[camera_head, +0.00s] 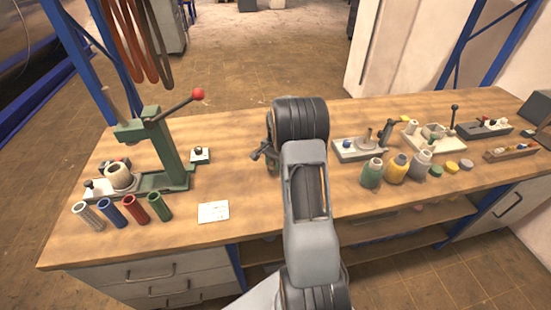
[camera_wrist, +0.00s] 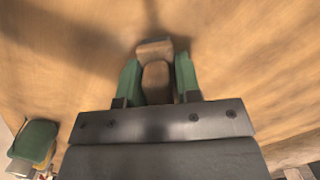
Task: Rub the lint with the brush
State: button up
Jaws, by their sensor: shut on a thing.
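My gripper (camera_wrist: 157,72) is shut on a brown, wooden-looking piece, which I take to be the brush (camera_wrist: 155,50). Its green fingers press on the left and right sides of the brown piece. The brush's bristles are not visible, and I cannot tell whether it touches the wooden bench top below. In the head view my arm hides most of the gripper and the brush, over the middle of the bench. I cannot make out any lint in either view.
The wooden bench (camera_head: 240,150) carries a green lever press (camera_head: 168,150) at left, with several coloured tubes (camera_head: 133,209) before it. A white card (camera_head: 213,212) lies left of my arm. Bottles (camera_head: 397,168) and small fixtures (camera_head: 360,149) stand at right. Bare wood surrounds the card.

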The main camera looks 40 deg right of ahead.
jog(key=shift+d+r+p, duration=0.15)
jog(key=shift+r+p, duration=0.35)
jog(key=shift+r, duration=0.4)
jog(key=shift+r+p, duration=1.1)
jog(key=shift+r, duration=0.7)
